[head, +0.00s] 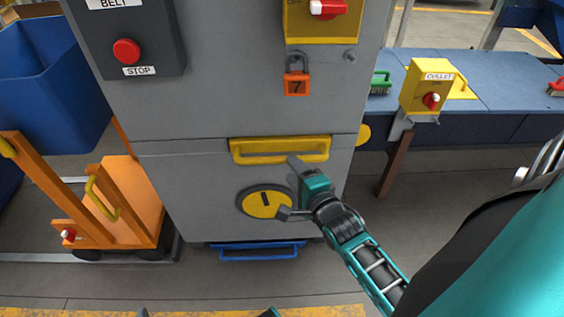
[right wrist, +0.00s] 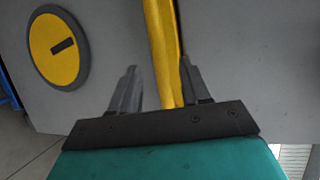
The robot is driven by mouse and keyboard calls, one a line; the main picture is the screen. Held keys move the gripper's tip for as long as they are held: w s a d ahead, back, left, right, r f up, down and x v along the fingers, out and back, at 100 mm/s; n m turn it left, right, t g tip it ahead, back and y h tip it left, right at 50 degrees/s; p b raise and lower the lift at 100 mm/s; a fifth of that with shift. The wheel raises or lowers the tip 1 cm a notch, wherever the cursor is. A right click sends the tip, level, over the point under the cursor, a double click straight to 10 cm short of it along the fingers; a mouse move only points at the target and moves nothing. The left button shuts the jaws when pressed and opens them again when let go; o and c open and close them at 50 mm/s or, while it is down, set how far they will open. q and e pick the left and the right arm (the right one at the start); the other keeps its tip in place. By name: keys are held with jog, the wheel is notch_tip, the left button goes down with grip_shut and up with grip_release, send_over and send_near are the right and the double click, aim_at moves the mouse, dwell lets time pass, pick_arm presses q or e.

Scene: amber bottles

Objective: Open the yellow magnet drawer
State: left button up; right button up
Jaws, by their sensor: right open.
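The yellow bar handle (head: 262,157) is on the lower grey front (head: 185,185) of the cabinet, just under a seam. That front looks flush, with no gap showing. A round yellow dial with a black slot (head: 258,206) sits below the handle. My right gripper (head: 287,187) is open at the handle's lower right; its upper finger overlaps the handle in the head view. In the right wrist view the yellow handle (right wrist: 160,45) runs between the open fingers; whether they touch it I cannot tell. Small dark and teal bits at the head view's bottom edge may be my left gripper.
A blue handle (head: 258,253) is low on the cabinet. Above hang an orange padlock (head: 296,83) and a red stop button (head: 126,51). An orange cart (head: 128,208) and a blue bin (head: 45,80) stand left. A blue bench (head: 500,83) stands right.

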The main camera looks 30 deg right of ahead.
aim_at(283, 157)
jog(key=b+x, duration=0.1)
jog(key=x, duration=0.5)
jog(key=shift+w+b, duration=0.2)
jog(key=shift+b, duration=0.1)
grip_shut()
